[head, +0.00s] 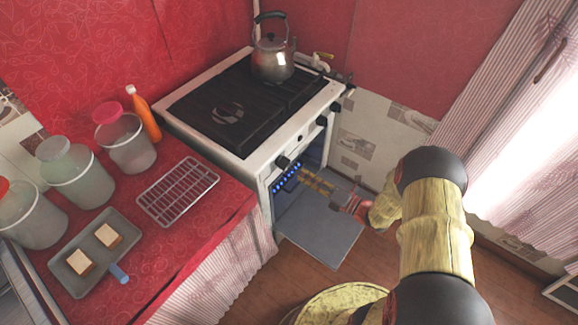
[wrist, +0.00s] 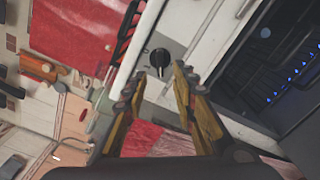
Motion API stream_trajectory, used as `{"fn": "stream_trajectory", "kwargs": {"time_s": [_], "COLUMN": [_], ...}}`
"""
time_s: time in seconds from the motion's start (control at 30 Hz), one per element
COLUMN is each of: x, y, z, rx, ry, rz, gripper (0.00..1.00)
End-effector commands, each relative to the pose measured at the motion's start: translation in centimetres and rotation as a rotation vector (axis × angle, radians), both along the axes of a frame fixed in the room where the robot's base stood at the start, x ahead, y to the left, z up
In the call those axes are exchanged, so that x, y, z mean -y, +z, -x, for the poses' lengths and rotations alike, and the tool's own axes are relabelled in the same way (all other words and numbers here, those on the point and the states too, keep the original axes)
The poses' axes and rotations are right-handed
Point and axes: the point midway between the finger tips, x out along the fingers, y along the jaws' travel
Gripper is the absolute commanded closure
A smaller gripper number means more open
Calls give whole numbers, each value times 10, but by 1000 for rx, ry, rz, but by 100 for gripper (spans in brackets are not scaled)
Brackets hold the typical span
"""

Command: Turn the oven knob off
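The white stove (head: 232,160) stands at the back of the room. A black knob (head: 282,162) sits on the left of its front panel, with more dark knobs further right. In the wrist view a black round knob (wrist: 160,60) on the white panel lies just ahead of and between my fingertips, apart from them. My gripper (head: 312,181) is in front of the oven opening, below the panel; its yellow-brown fingers (wrist: 157,80) are spread with nothing between them. Blue flames (head: 287,180) burn in the oven and show in the wrist view (wrist: 293,77).
The oven door (head: 318,232) hangs open below my gripper. A kettle (head: 272,60) stands on the black hob. On the left red counter are a wire rack (head: 178,191), a tray (head: 62,250) with bread, several jars and an orange bottle (head: 145,118). Wooden floor lies in front.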

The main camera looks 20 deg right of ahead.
Motion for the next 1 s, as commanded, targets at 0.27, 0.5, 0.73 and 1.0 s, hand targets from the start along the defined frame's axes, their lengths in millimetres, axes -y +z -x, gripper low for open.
{"fn": "stream_trajectory", "kwargs": {"time_s": [0.27,0.5,0.73,1.0], "x": [-25,-40,-43,-42], "y": [-2,-1,0,0], "z": [-32,-54,-58,-58], "rx": [-2,-3,-3,-4], "ry": [4,1,0,0], "rz": [0,-1,-2,-2], "gripper": [73,73,73,81]}}
